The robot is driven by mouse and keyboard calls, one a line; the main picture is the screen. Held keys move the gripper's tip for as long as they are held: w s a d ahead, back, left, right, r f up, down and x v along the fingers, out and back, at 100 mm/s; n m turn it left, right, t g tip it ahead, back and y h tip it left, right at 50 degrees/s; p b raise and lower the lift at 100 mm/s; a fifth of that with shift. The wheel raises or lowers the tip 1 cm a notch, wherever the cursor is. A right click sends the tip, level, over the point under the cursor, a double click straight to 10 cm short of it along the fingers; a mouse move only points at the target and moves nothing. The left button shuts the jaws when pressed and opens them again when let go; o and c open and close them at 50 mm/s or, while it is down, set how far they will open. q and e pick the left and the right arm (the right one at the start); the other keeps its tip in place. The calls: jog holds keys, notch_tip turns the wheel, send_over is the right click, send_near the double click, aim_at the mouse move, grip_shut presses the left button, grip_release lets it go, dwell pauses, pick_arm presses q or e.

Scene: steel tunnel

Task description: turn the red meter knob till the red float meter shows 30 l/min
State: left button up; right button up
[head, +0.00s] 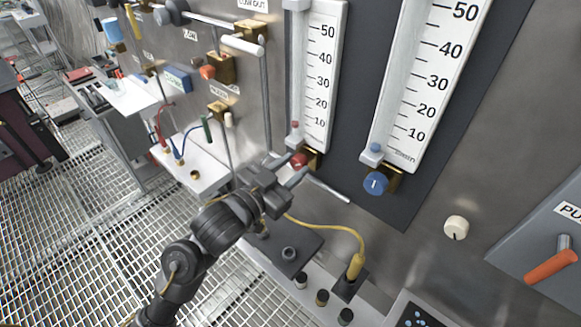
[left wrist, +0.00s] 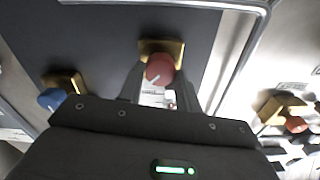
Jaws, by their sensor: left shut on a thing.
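The red meter knob (head: 298,160) sits on a brass fitting below the smaller float meter (head: 319,75). In the left wrist view the knob (left wrist: 159,69) shows a white pointer line. My left gripper (head: 291,168) is shut on the knob, with one finger on each side of it; the fingers also show in the left wrist view (left wrist: 159,88). The red float (head: 295,124) is low in its tube, around or a little below the 10 mark; the exact reading is too small to tell. My right gripper is not in view.
The larger meter with a blue float (head: 375,147) and a blue knob (head: 375,184) stands to the right. A bar handle (head: 329,190) is close by my gripper. A yellow cable (head: 340,228) runs below it. A grey box with an orange lever (head: 551,266) is at far right.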

pick_arm(q)
jog(key=shift+f+m, duration=0.1)
jog(key=shift+m, duration=2.4)
jog(key=o, duration=1)
jog(key=shift+r, duration=0.2)
